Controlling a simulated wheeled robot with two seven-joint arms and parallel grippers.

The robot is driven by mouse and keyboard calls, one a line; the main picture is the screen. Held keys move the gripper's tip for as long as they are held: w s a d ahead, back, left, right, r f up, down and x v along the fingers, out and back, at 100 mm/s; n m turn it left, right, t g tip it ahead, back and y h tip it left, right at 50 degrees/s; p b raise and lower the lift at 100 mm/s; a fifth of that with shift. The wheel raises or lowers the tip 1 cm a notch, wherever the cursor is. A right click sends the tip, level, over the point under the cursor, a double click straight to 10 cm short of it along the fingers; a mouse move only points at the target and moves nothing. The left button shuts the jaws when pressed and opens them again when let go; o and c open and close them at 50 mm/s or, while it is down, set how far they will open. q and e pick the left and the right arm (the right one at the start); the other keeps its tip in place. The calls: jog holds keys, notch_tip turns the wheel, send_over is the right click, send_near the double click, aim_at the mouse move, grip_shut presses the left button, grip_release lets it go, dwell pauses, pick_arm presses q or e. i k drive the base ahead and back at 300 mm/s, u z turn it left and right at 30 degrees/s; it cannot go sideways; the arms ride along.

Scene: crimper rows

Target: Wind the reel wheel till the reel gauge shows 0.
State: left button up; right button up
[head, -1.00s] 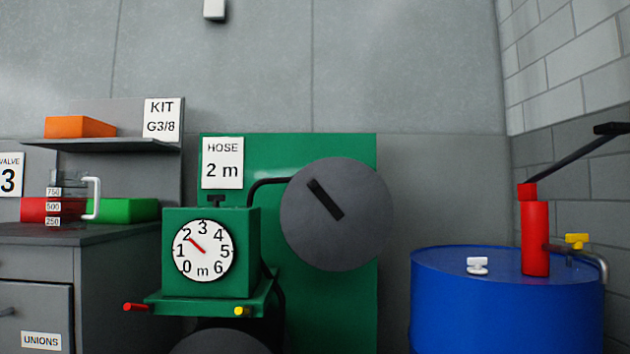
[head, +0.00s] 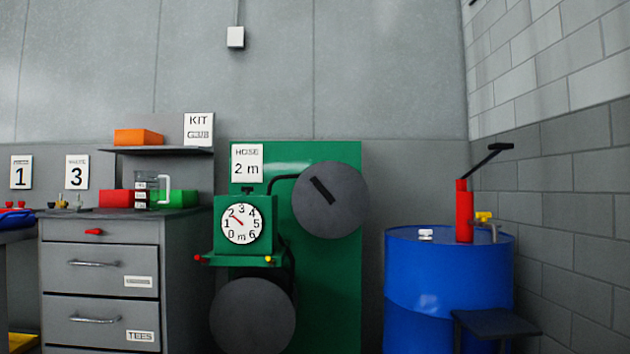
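The reel gauge (head: 241,224) is a round white dial marked 0 to 6 m on a green box (head: 262,243). Its red needle points up and left, close to the 2. A large dark grey disc (head: 345,205) with a black bar across its face is up and right of the gauge, in front of a green back panel (head: 325,270). A second dark grey disc (head: 252,316) sits below the gauge. I cannot tell for certain which disc is the reel wheel. Neither of my grippers is in view.
A HOSE 2 m sign (head: 247,163) is above the gauge. A grey drawer cabinet (head: 190,280) stands at left, with a jug (head: 142,190) on top. A blue drum (head: 410,290) with a red pump (head: 464,212) stands at right, a dark low stool (head: 495,322) before it.

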aim_at(331, 200)
jog(key=u, duration=0.45)
jog(key=i, duration=0.45)
jog(key=u, duration=0.9)
jog(key=i, duration=1.65)
jog(key=z, duration=0.7)
